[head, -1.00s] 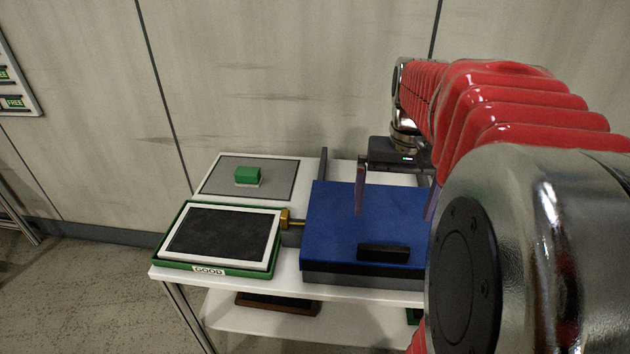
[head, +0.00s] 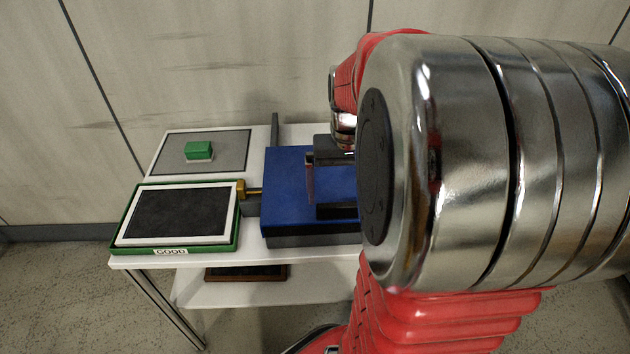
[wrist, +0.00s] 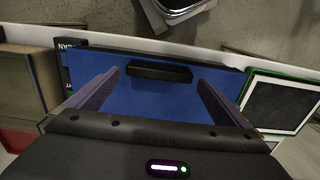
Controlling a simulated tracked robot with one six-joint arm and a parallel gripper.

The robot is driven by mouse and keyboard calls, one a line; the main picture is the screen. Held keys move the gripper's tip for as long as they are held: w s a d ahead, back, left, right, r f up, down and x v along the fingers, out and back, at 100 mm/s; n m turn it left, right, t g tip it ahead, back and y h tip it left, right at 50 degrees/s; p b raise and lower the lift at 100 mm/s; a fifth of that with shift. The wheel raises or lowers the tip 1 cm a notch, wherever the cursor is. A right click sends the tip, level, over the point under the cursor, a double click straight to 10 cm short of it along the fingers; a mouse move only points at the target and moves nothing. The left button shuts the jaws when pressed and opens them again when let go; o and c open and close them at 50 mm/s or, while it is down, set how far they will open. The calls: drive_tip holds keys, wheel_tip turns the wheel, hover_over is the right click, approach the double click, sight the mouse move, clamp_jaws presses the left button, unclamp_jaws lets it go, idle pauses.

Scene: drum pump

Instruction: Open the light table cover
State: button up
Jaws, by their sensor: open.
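The light table has a blue cover (head: 285,185) lying shut on a dark base, on the white table. The cover also fills the middle of the wrist view (wrist: 150,85). Its black bar handle (wrist: 160,73) lies along the cover's edge in the wrist view; in the head view my arm and gripper hide the handle. My gripper is over the cover, its fingers (wrist: 162,92) open and apart, with the handle ahead of and between them. No contact with the handle shows. One finger also shows in the head view (head: 310,178).
A green tray (head: 117,243) marked GOOD, holding a white-framed dark panel (head: 180,213), stands left of the cover. A brass fitting (head: 240,190) lies between them. A green block (head: 199,150) sits on a grey mat (head: 165,152) behind. A brown-framed item (head: 245,273) lies on the lower shelf.

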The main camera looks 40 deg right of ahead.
sight(341, 203)
drive_tip(key=shift+f, duration=2.55)
drive_tip(key=shift+c, duration=0.3)
drive_tip(key=c, duration=1.1)
drive_tip(key=shift+w, duration=0.2)
